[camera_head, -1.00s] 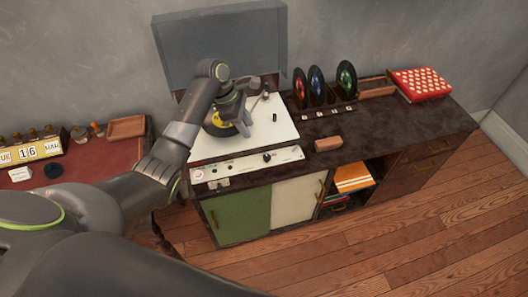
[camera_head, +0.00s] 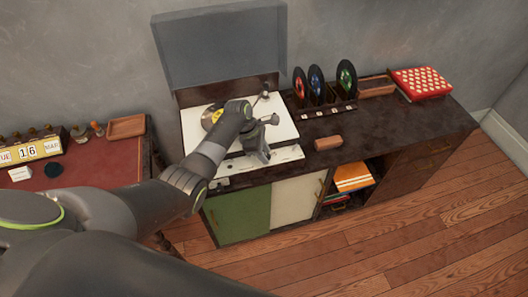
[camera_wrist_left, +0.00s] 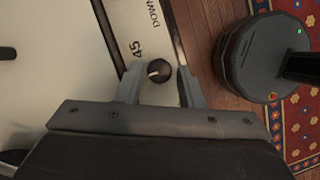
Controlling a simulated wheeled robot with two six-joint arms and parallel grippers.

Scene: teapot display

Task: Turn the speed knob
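The speed knob (camera_wrist_left: 159,71) is a small black round knob with a white pointer line. It sits on the white front panel (camera_wrist_left: 122,22), near the printed "45" and "DOWN". My left gripper (camera_head: 263,157) is open over the front of the white record player (camera_head: 287,130). In the left wrist view its two fingers stand on either side of the knob, with a gap visible on both sides. In the head view the gripper hides the knob. My right gripper is not in view.
The tonearm (camera_head: 264,93) is behind the gripper. The raised lid (camera_head: 220,45) stands at the back. A brown block (camera_head: 328,142) and upright records (camera_head: 316,83) are to the right.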

